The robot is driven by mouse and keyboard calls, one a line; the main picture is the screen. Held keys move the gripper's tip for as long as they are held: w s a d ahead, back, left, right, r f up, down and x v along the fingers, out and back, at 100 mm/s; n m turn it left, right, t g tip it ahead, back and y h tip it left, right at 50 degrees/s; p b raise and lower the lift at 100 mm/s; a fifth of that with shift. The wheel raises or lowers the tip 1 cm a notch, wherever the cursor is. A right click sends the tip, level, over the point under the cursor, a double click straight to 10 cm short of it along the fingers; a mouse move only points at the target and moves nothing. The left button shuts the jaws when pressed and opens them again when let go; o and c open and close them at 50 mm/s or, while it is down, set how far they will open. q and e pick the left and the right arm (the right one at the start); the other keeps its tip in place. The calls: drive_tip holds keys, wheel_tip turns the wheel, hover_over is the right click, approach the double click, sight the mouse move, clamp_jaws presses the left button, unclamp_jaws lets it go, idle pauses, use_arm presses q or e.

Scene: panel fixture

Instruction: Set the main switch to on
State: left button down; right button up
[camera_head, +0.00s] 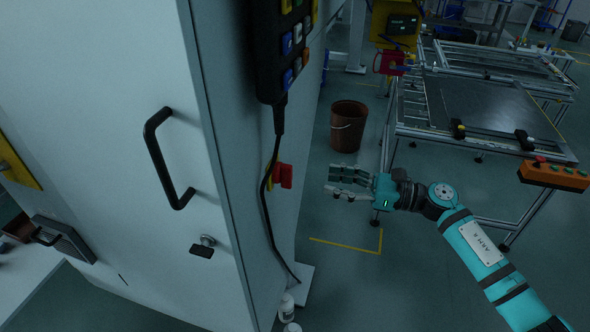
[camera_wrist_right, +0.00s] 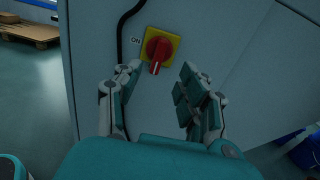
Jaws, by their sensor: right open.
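The main switch is a red rotary knob (camera_wrist_right: 156,52) on a yellow plate (camera_wrist_right: 172,39), fixed to the side of a grey cabinet. In the right wrist view its handle points down, and an "ON" label (camera_wrist_right: 136,41) is to its left. In the head view the red knob (camera_head: 283,175) is seen from the side. My right gripper (camera_head: 331,182) is open and empty, its fingers pointing at the switch with a gap between them. In the wrist view the switch is just beyond the fingertips (camera_wrist_right: 161,72), roughly between them. My left gripper is not in view.
A black cable (camera_head: 264,205) hangs from a button pendant (camera_head: 281,50) and runs beside the switch. The cabinet (camera_head: 228,150) fills the left. A brown bucket (camera_head: 348,128) and a metal frame table (camera_head: 470,105) stand behind my right arm. White bottles (camera_head: 286,306) are on the floor.

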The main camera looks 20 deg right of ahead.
sight(292, 174)
drive_tip(key=p+x, duration=0.2)
drive_tip(key=x, duration=0.6)
drive_tip(key=shift+w+r, duration=0.1)
drive_tip(key=shift+w+a, duration=0.35)
drive_tip(key=shift+a, duration=0.2)
drive_tip(key=shift+c, duration=0.5)
clamp_jaws()
